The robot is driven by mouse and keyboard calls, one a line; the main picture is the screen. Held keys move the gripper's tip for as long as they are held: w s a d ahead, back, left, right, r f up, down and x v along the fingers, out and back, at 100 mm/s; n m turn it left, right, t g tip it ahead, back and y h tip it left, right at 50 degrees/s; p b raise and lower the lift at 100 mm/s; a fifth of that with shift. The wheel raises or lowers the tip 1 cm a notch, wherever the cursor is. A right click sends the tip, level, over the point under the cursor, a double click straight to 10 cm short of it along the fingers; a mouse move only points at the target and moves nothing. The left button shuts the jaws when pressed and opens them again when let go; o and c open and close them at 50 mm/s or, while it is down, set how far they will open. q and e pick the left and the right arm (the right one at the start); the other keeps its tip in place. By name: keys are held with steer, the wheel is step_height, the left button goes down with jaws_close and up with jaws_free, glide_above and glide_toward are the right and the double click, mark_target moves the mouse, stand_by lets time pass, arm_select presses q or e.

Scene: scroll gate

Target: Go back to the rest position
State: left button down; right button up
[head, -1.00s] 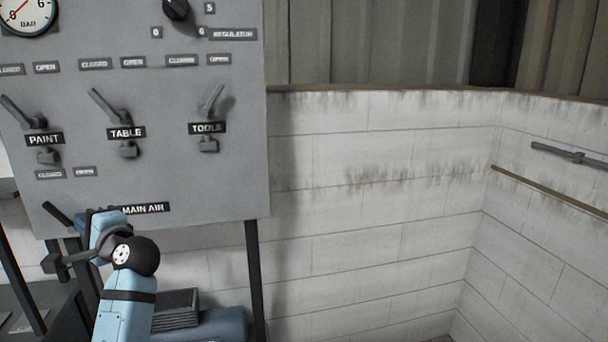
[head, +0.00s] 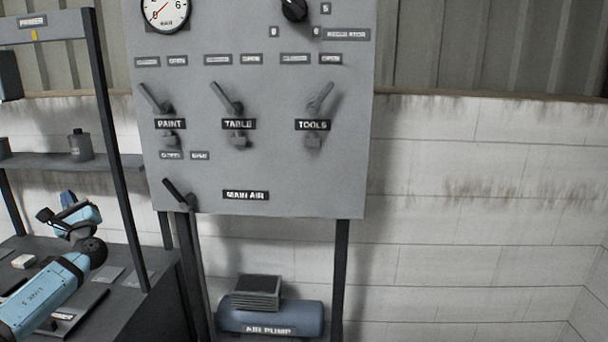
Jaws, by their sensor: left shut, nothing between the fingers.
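My left gripper (head: 45,216) is at the lower left of the head view, on a light blue arm that comes in from the left edge. It is small in the picture, shut, and holds nothing. It stays left of the grey panel (head: 200,195) and apart from its main air lever (head: 178,195). My right gripper is out of view.
The panel carries paint (head: 155,98), table (head: 226,98) and tools (head: 320,98) levers and a gauge (head: 165,8). A blue air pump (head: 300,318) sits below it. A dark bench (head: 140,305) and shelf (head: 115,161) stand at the left. Right of the panel is bare wall.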

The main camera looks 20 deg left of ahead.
arm_select(q)
steer(key=w+d+f+n+t+h, duration=0.35)
steer(key=w+f+n+h, duration=0.2)
steer(key=h, duration=0.35)
steer(key=w+d+f+n+t+h, duration=0.2)
steer(key=w+d+f+n+h, duration=0.2)
steer(key=f+n+h, duration=0.3)
steer(key=s+d+f+g+h, duration=0.2)
steer(key=s+d+f+h, duration=0.1)
steer(key=d+f, duration=0.75)
steer(key=s+d+f+g+h, duration=0.1)
steer(key=s+d+f+h, duration=0.1)
steer(key=s+d+f, duration=0.65)
steer(key=s+d+f+g+h, duration=0.1)
steer(key=s+d+f+h, duration=0.1)
steer(key=s+d+f, duration=0.65)
steer(key=s+d+f+n, duration=0.1)
steer(key=s+d, duration=0.3)
steer(key=d, duration=0.3)
steer(key=s+d+f+g+h, duration=0.1)
steer(key=s+d, duration=0.4)
steer(key=d, duration=0.3)
steer(key=s+d+n+h, duration=0.1)
steer(key=s+d, duration=0.4)
steer(key=d, duration=0.3)
steer(key=shift+f+n+p, duration=0.35)
steer(key=shift+f, duration=0.05)
